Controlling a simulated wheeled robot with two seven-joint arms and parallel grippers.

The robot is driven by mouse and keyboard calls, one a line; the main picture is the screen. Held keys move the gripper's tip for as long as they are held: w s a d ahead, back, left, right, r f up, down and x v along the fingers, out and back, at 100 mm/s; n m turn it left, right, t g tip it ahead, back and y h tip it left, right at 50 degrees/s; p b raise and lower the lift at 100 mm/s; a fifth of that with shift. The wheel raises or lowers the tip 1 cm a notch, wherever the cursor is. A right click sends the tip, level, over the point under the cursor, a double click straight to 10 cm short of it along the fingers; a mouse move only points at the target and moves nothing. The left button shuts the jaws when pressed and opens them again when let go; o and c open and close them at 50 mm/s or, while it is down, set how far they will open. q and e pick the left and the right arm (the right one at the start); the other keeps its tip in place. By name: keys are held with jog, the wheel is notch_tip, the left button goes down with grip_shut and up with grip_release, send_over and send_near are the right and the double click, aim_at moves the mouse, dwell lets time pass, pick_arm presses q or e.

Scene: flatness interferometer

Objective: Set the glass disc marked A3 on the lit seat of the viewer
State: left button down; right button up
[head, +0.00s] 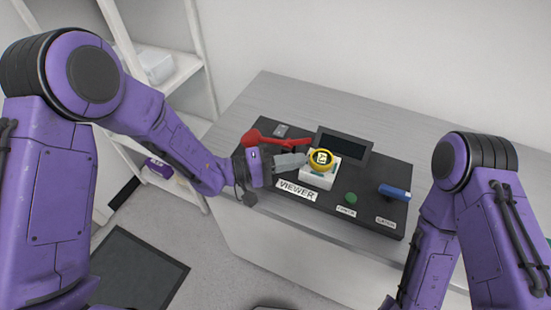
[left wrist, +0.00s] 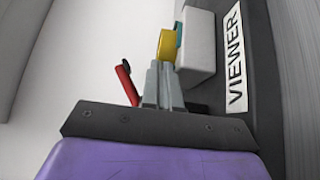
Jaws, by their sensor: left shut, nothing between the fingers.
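A round yellow-rimmed piece (head: 321,160) with a small pale, dark-marked label sits at the top of the white viewer block (head: 316,178). I cannot read the mark or tell whether the seat is lit. In the left wrist view the yellow piece (left wrist: 167,44) shows just beyond the fingertips, with a bit of teal beside it, next to the white block (left wrist: 196,48). My left gripper (head: 305,159) is shut and empty, its tips close to the left side of the yellow piece; I cannot tell if they touch. My right gripper is out of view.
The dark board (head: 300,205) on the grey bench carries a VIEWER label (head: 296,191), a dark screen (head: 342,148), a green button (head: 351,198) and a blue part (head: 394,192). A red handle-like part (head: 265,140) lies behind my left gripper. The bench behind is clear (head: 400,125).

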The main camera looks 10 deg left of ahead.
pick_arm(q)
jog(key=shift+d, duration=0.35)
jog(key=shift+d+r, duration=0.1)
jog(key=shift+d, duration=0.1)
jog(key=shift+s+d+p, duration=0.25)
jog(key=shift+d+p, duration=0.1)
jog(key=shift+s, duration=0.1)
